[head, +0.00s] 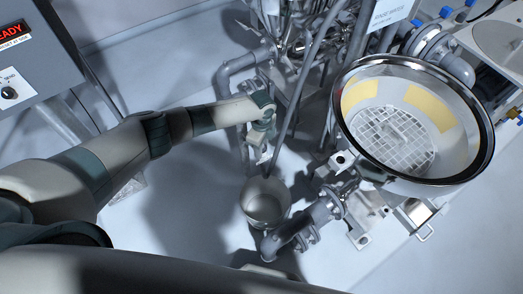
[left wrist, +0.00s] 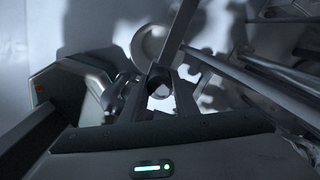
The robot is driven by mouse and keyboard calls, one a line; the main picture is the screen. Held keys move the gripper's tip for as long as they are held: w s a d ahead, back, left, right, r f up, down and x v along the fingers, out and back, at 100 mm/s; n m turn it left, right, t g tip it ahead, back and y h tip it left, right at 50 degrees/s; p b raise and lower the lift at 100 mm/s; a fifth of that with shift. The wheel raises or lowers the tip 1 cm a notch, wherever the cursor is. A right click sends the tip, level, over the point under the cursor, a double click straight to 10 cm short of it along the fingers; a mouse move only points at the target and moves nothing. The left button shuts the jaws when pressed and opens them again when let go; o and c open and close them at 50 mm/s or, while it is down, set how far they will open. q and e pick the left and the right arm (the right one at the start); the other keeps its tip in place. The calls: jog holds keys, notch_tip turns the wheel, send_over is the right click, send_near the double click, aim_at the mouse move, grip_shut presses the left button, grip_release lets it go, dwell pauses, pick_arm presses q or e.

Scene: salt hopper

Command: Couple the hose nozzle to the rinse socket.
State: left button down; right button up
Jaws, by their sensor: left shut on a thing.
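My left arm reaches in from the left in the head view, and its left gripper (head: 259,155) points down above a grey bucket. In the left wrist view the gripper is shut on what looks like the hose nozzle (left wrist: 160,80), a dark piece with a round pale opening or end. A long grey bar or hose (left wrist: 183,28) runs up from it. In the head view a grey hose (head: 297,100) slopes down close beside the gripper, and the nozzle is mostly hidden. I cannot pick out the rinse socket; a rinse water sign (head: 390,12) hangs at top right. My right gripper is not visible.
The grey bucket (head: 247,207) stands on the floor below the gripper; it also shows in the left wrist view (left wrist: 137,43). A round steel hopper (head: 345,130) with a grate stands at right. Pipes (head: 300,226) crowd the middle. A control panel (head: 45,70) is at upper left.

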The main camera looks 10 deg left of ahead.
pick_arm(q)
jog(key=shift+r, duration=0.25)
jog(key=shift+r+p, duration=2.4)
jog(key=shift+r, duration=0.15)
jog(key=shift+r, duration=0.15)
jog(key=shift+w+r+n, duration=0.1)
jog(key=shift+r+n, duration=0.3)
jog(key=shift+r, duration=0.05)
jog(key=s+a+r+n+b, duration=0.1)
jog(key=s+r+n+b, duration=0.15)
jog(key=r+n, duration=0.6)
jog(key=s+a+r+n+b, duration=0.2)
jog(key=s+r+n, duration=0.25)
jog(key=r, duration=0.75)
jog(key=s+a+r+n+b, duration=0.1)
jog(key=s+a+r+n, duration=0.3)
jog(key=s+r+n, duration=0.3)
jog(key=shift+s+a+b, duration=0.3)
jog(key=shift+s+a, duration=0.1)
jog(key=shift+s, duration=0.65)
